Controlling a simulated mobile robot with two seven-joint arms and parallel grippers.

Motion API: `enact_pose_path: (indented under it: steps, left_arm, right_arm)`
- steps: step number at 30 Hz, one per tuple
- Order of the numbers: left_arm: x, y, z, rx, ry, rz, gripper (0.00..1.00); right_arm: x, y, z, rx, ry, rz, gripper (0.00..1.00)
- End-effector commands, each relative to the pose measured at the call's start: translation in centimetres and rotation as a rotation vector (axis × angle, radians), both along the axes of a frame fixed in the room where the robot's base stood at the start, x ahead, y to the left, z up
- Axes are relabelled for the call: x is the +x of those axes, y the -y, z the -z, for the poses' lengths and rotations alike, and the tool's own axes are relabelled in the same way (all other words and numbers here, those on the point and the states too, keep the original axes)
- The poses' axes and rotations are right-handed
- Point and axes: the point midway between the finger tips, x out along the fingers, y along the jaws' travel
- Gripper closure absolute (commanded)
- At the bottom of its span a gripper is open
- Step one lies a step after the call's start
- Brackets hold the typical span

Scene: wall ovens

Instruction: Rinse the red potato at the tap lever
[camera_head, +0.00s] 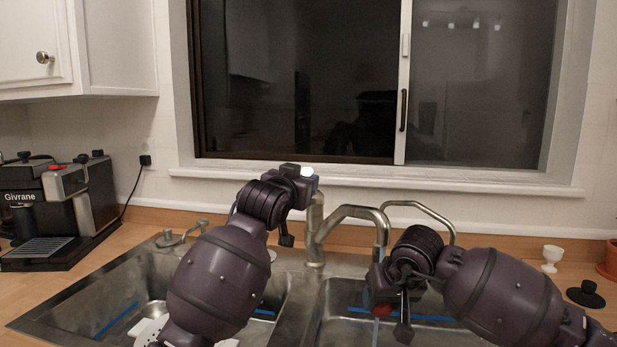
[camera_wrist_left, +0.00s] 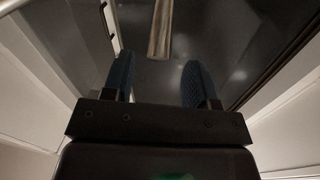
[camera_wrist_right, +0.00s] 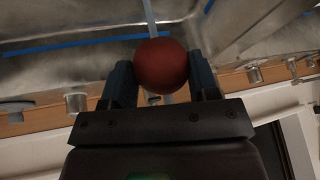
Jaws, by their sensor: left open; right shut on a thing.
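The red potato (camera_wrist_right: 162,66) is held between the two fingers of my right gripper (camera_wrist_right: 160,82), which is shut on it. In the head view the potato (camera_head: 382,310) hangs below the spout of the tap (camera_head: 350,212), over the right basin. A thin pale line, looking like running water, shows by the potato in the right wrist view. My left gripper (camera_head: 305,182) is at the top of the tap's upright, where the tap lever is mostly hidden. In the left wrist view its fingers (camera_wrist_left: 160,75) are apart, with a metal bar (camera_wrist_left: 160,30) beyond and between them.
The steel double sink (camera_head: 75,305) has blue strips inside. A white perforated thing (camera_head: 150,330) lies in the left basin. A coffee machine (camera_head: 60,205) stands at left. A small white cup (camera_head: 551,258) and a black stopper (camera_head: 586,294) are on the right counter. The window (camera_head: 300,80) is behind.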

Motion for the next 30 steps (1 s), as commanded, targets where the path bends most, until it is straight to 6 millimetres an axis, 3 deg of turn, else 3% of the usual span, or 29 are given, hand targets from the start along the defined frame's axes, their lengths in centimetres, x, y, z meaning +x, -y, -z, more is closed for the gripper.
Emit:
enact_pose_path:
  steps: [15, 29, 30]
  left_arm:
    - [4.5, 2.0, -0.1, 0.000, 0.000, 0.000, 0.47]
    - [5.0, 2.2, 0.0, 0.000, 0.000, 0.000, 0.47]
    - [5.0, 2.2, 0.0, 0.000, 0.000, 0.000, 0.53]
  right_arm:
    - [0.0, 0.0, -0.1, 0.000, 0.001, 0.000, 0.71]
    - [0.0, 0.0, -0.1, 0.000, 0.001, 0.000, 0.71]
    - [0.0, 0.0, -0.1, 0.000, 0.001, 0.000, 0.71]
